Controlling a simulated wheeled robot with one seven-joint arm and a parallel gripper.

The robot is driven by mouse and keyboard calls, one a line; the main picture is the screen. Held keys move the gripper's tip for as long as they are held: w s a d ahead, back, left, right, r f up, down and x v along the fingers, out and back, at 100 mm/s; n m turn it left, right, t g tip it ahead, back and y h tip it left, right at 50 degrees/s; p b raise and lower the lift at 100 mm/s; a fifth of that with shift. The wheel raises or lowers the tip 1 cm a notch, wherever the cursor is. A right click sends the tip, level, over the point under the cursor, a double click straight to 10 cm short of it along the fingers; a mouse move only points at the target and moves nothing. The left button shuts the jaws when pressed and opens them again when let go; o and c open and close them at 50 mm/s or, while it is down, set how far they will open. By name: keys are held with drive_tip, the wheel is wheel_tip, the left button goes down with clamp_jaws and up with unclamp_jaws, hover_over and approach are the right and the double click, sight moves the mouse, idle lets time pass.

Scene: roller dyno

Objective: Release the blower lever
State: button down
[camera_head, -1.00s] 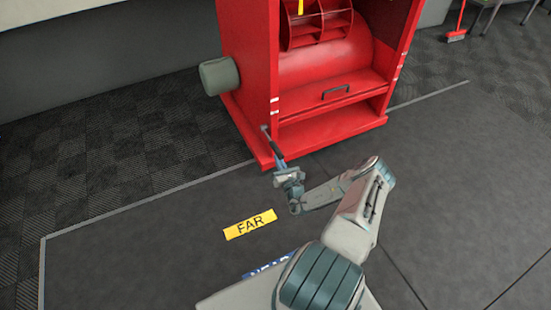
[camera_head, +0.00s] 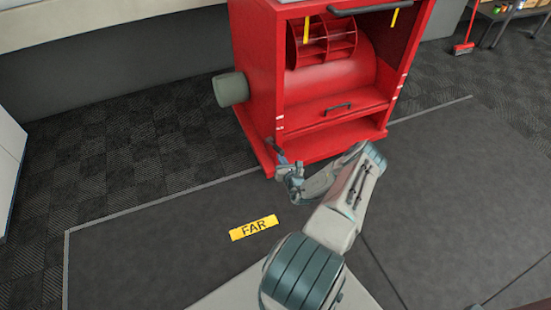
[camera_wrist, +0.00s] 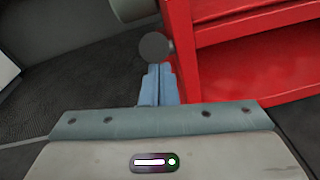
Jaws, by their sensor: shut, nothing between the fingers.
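The red blower cabinet (camera_head: 262,100) stands ahead of my arm, with a red drum (camera_head: 322,40) in its upper opening. A short dark lever (camera_head: 273,146) sticks out at its lower front left corner. In the wrist view its round dark grey knob (camera_wrist: 155,47) faces the camera, beside the red cabinet edge. My gripper (camera_head: 281,158) is at the lever. In the wrist view its blue fingers (camera_wrist: 158,68) are shut together with nothing between them, just below the knob in the picture. I cannot tell whether they touch it. The lever's shaft is largely hidden behind the knob.
A grey-green cylinder (camera_head: 231,89) juts from the cabinet's left side. A yellow FAR plate (camera_head: 254,228) lies on the dark floor mat (camera_head: 150,245). A red broom (camera_head: 464,47) stands at the far right.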

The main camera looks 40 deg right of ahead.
sight(280, 150)
drive_tip(key=r+p, duration=0.1)
drive_tip(key=w+r+p, duration=0.1)
drive_tip(key=r, duration=0.1)
drive_tip(key=shift+w+d+r, duration=0.3)
drive_tip(key=shift+w+r, duration=0.3)
drive_tip(key=shift+r, duration=0.2)
drive_tip(key=f+p+v, duration=0.1)
drive_tip(key=v, duration=1.1)
drive_tip(key=shift+s+a+f+p, duration=0.25)
drive_tip(key=shift+a+f+p, duration=0.05)
drive_tip(key=shift+a+f, duration=0.1)
